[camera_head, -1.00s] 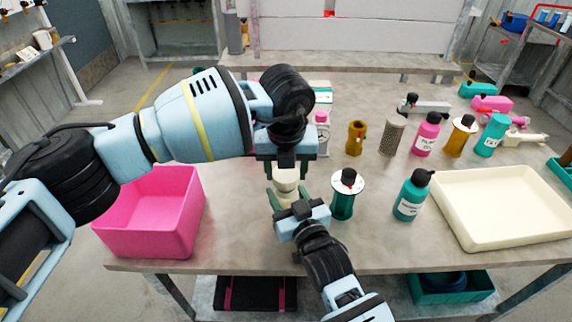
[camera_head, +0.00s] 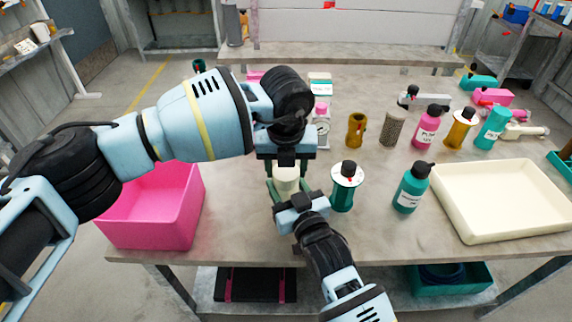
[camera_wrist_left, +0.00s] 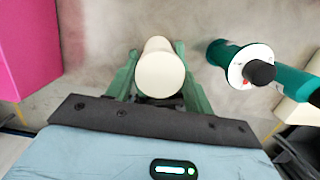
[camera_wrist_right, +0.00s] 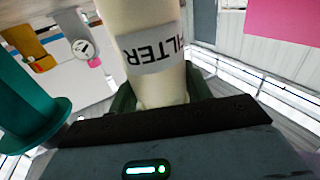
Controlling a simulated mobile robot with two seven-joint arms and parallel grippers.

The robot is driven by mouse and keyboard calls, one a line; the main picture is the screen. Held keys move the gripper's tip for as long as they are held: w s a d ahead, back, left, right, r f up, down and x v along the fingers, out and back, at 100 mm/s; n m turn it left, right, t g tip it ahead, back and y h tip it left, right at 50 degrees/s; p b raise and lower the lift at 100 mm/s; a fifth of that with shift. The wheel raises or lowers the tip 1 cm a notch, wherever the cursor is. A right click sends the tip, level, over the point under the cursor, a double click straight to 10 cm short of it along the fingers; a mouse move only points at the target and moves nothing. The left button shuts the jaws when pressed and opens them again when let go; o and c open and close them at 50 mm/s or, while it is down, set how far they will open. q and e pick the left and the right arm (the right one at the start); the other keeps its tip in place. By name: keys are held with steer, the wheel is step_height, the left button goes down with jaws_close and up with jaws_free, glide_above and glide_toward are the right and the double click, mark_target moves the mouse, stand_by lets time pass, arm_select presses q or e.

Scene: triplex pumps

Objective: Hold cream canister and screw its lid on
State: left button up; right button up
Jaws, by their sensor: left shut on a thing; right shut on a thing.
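The cream canister (camera_head: 286,183) is upright over the table, between my two grippers. Its printed label reads FILTER in the right wrist view (camera_wrist_right: 155,55), where it appears upside down. My right gripper (camera_head: 288,188) is shut on the canister from the front, its green fingers on either side. My left gripper (camera_head: 286,163) points down directly above and is shut on the cream lid, whose round top (camera_wrist_left: 160,78) shows between its fingers in the left wrist view. The seam between lid and canister is hidden, so I cannot tell whether they touch.
A green spool-shaped canister (camera_head: 346,190) stands close on the right, with a teal bottle (camera_head: 411,187) beyond it. A pink bin (camera_head: 150,215) is at the left and a cream tray (camera_head: 490,238) at the right. Several bottles and canisters stand farther back.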

arm_select(q)
steer(key=shift+f, duration=0.6)
stand_by(0.3)
steer(key=m, duration=0.5)
steer(key=shift+h, duration=0.4)
steer(key=m, duration=0.4)
steer(key=shift+a+m+g+h, duration=0.1)
steer(key=shift+m+g+h, duration=0.2)
steer(key=m, duration=0.5)
steer(key=shift+w+m+g, duration=0.1)
steer(key=shift+m+g, duration=0.2)
steer(key=shift+g, duration=0.1)
steer(key=m+g, duration=0.1)
steer(key=m, duration=0.5)
steer(key=shift+m, duration=0.4)
steer(key=m, duration=0.7)
steer(key=shift+w+g, duration=0.1)
steer(key=shift+g, duration=0.3)
steer(key=m+y, duration=0.1)
steer(key=m, duration=0.3)
steer(key=shift+f, duration=0.1)
steer(key=m, duration=0.4)
steer(key=shift+y, duration=0.3)
